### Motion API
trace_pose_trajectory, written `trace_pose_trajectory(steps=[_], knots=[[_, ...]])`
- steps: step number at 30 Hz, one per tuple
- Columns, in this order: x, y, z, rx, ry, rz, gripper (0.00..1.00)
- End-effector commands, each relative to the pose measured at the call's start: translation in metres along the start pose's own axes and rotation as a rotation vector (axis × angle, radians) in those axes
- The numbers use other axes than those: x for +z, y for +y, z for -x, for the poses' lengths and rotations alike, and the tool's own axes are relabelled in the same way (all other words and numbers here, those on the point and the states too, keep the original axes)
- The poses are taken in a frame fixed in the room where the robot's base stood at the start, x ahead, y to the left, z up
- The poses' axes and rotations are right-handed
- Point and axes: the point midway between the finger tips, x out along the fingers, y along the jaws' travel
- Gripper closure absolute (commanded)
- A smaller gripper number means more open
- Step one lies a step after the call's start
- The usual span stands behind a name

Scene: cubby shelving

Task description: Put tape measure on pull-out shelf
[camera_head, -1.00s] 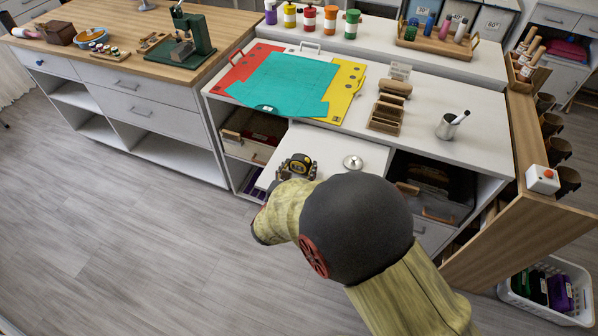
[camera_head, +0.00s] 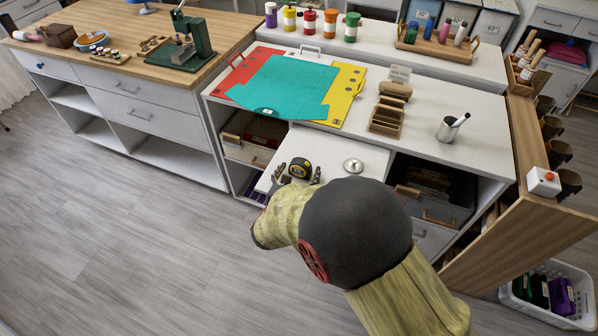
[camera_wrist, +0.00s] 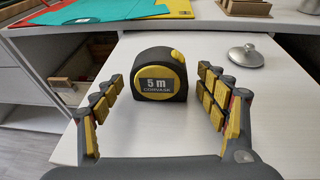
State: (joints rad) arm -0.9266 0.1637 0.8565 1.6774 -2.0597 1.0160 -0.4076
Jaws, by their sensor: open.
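The black and yellow tape measure (camera_wrist: 160,75), marked "5 m", stands upright on the white pull-out shelf (camera_wrist: 275,110). It also shows in the head view (camera_head: 299,169), near the left part of the shelf (camera_head: 372,155). My gripper (camera_wrist: 163,95) is open, with its yellow-padded fingers spread to either side of the tape measure. Gaps show between the fingers and the tape measure, and nothing is held. In the head view my gripper (camera_head: 298,176) is partly hidden behind my arm.
A round metal lid with a knob (camera_head: 353,166) lies on the shelf to the right of the tape measure. The counter above holds coloured mats (camera_head: 285,85), a wooden organizer (camera_head: 387,117) and a metal cup (camera_head: 446,128). Open cubbies flank the shelf.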

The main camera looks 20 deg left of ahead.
Motion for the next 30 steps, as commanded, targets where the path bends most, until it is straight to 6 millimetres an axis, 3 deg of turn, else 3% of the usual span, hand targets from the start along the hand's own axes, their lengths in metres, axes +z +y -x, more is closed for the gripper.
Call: trace_pose_trajectory(steps=[7,21,30], knots=[[0.004,0.001,0.013,0.002,0.001,0.001,0.27],[0.005,0.001,0.102,0.004,-0.001,0.001,0.27],[0.003,0.0,0.121,0.0,0.0,0.0,0.27]])
